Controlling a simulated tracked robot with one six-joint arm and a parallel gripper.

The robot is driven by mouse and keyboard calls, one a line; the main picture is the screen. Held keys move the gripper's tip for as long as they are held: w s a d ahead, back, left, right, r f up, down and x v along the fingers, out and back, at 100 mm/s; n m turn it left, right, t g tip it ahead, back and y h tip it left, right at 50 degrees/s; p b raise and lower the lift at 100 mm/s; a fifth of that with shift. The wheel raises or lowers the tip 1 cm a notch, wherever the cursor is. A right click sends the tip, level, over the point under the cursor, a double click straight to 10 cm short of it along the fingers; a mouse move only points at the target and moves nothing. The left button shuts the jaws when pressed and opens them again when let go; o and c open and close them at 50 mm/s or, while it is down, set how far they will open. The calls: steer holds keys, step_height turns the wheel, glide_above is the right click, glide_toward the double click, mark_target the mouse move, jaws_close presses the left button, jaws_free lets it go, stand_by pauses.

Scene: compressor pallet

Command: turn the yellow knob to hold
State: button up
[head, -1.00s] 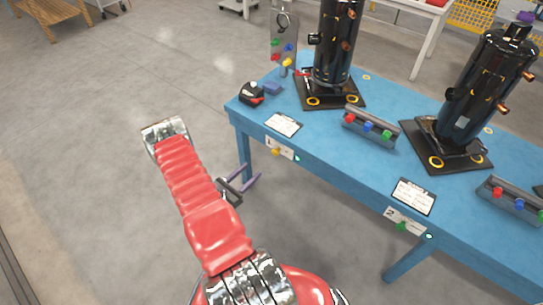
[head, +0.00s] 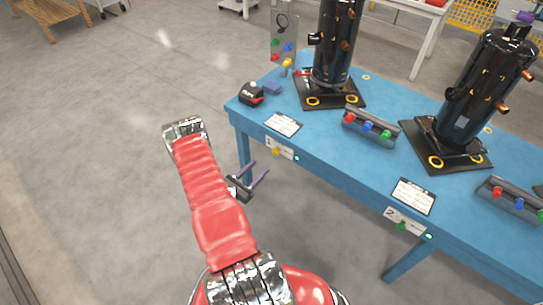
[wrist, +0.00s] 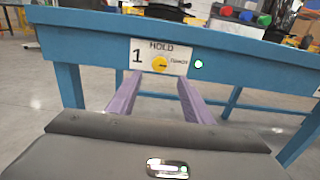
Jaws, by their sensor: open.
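The yellow knob (head: 276,151) sits on a white plate (head: 281,148) marked 1 on the blue table's front edge. In the wrist view, the knob (wrist: 160,63) is below the word HOLD on the plate (wrist: 139,44), with a smaller, hard-to-read label to its right. A dark mark on the knob seems to point right, towards that smaller label. My gripper (head: 258,171) is open and empty, in front of the table edge. In the wrist view, the purple fingers of my gripper (wrist: 159,78) point at the plate, with the knob showing between and just above their tips, apparently apart from it.
A small lit green lamp (wrist: 198,64) is right of the plate. The blue table (head: 345,178) carries black compressors (head: 335,45), a clipboard (head: 283,124) and a tape measure (head: 251,94). A second plate (head: 405,221) with a green knob is further right. Floor left of the table is clear.

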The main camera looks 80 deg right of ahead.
mark_target(275, 153)
steer(key=x, duration=0.9)
steer(key=shift+s+d, duration=0.2)
steer(key=shift+d, duration=0.1)
steer(key=shift+c, duration=0.5)
steer(key=c, duration=0.9)
steer(key=shift+d, duration=0.1)
